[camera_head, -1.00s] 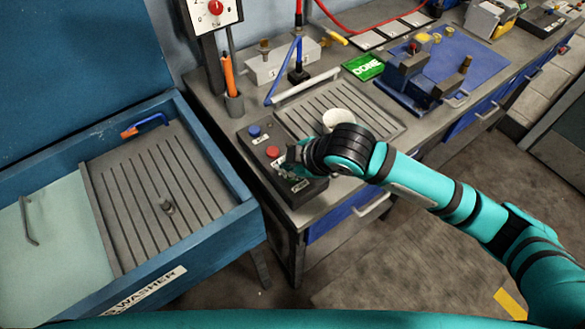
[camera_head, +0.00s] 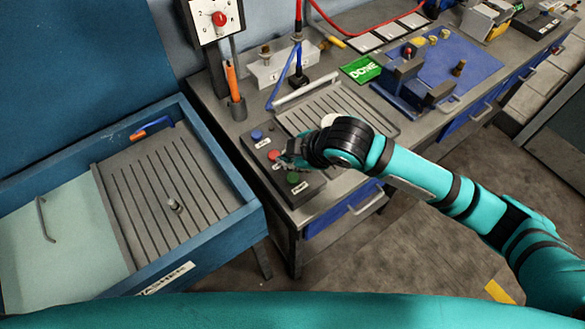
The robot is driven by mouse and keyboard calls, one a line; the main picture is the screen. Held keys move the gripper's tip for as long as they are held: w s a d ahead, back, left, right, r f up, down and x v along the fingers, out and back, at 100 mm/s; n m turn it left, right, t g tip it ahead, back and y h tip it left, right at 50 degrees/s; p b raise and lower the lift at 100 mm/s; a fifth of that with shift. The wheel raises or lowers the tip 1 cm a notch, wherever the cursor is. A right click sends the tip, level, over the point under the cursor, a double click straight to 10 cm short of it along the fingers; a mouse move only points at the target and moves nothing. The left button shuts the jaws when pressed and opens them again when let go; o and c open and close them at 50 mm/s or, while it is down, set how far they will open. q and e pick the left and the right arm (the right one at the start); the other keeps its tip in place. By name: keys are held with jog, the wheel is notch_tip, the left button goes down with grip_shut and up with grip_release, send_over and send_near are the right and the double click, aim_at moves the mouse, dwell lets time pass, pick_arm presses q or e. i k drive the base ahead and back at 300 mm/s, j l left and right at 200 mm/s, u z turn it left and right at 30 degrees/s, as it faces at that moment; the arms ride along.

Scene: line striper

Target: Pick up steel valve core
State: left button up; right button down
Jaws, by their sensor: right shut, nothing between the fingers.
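A small grey metal piece (camera_head: 175,206), which looks like the steel valve core, stands on the slotted floor of the blue washer (camera_head: 215,240) at left. My right gripper (camera_head: 284,160) is shut and empty. It is over the black button box (camera_head: 310,192) on the bench, beside the red button (camera_head: 274,155) and the green button (camera_head: 293,177). I cannot tell whether it touches the box. It is well to the right of the metal piece, outside the washer. My left gripper is not in view.
On the bench are a slotted drain tray (camera_head: 300,121), a green DONE card (camera_head: 360,69), a blue fixture mat (camera_head: 480,62) and an orange-handled tool in a holder (camera_head: 232,84).

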aim_at(177, 208)
jog(key=u, duration=1.2)
